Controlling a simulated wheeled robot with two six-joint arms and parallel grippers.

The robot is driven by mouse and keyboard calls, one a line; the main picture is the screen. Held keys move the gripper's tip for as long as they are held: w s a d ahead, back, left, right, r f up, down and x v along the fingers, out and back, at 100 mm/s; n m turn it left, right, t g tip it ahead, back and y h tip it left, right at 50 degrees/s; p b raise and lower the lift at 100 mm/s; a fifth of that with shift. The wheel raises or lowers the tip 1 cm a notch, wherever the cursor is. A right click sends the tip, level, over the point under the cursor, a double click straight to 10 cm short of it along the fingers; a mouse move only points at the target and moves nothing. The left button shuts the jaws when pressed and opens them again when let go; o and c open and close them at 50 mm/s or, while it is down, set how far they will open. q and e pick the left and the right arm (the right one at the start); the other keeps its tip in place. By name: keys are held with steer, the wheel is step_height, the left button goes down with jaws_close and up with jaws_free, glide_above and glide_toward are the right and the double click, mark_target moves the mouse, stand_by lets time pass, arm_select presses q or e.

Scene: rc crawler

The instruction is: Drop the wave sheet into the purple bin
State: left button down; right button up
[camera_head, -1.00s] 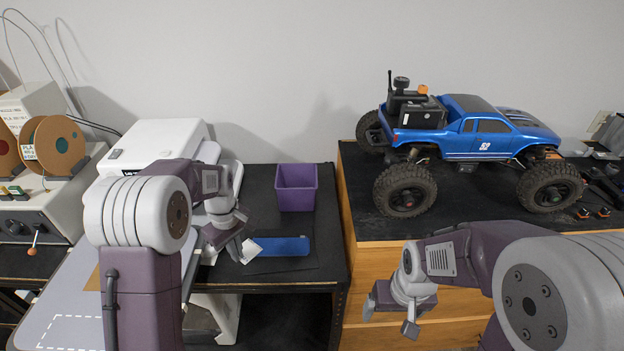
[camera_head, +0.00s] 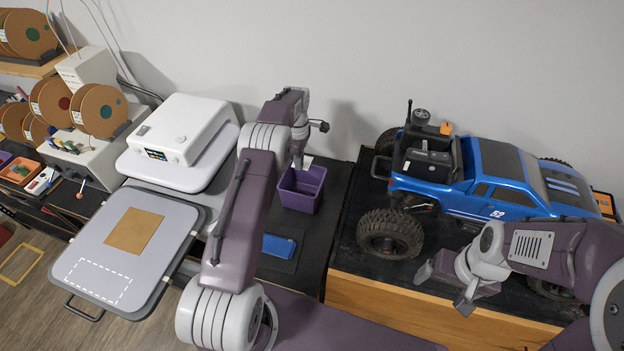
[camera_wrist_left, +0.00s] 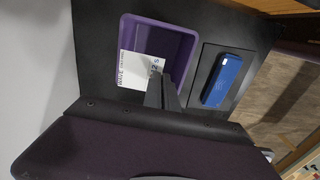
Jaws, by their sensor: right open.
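The wave sheet (camera_wrist_left: 132,67), a small white sheet with dark lettering, is at the fingertips of my left gripper (camera_wrist_left: 161,92). In the left wrist view it appears over the opening of the purple bin (camera_wrist_left: 181,43). In the head view my left gripper (camera_head: 299,163) is just above the purple bin (camera_head: 302,199), and a bit of the white sheet shows beside its fingers. The left fingers look closed on the sheet. My right gripper (camera_head: 456,286) is open and empty in front of the blue truck.
A blue pad (camera_head: 279,246) lies on the black table in front of the bin. The blue truck (camera_head: 490,185) stands on the bench at right. A white press (camera_head: 182,130) with a grey platen (camera_head: 90,255) and brown square is at left.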

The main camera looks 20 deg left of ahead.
arm_select(q)
steer(key=shift+s+a+p, duration=0.3)
steer(key=shift+s+a, duration=0.45)
steer(key=shift+s, duration=0.05)
step_height(320, 180, down, 6)
steer(key=b, duration=0.3)
steer(key=shift+r+b, duration=0.1)
steer(key=shift+b, duration=0.25)
steer(key=c, duration=2)
jaws_free()
steer(key=shift+w+d, duration=0.1)
steer(key=shift+w, duration=0.05)
steer(key=shift+c, duration=0.2)
steer(key=o, duration=0.4)
steer(key=shift+o, duration=0.2)
steer(key=shift+r, duration=0.1)
arm_select(e)
steer(key=shift+s+a+f, duration=0.2)
steer(key=shift+f, duration=0.4)
steer(key=shift+s+a+f, duration=0.15)
steer(key=shift+s+f, duration=0.05)
steer(key=shift+f, duration=0.35)
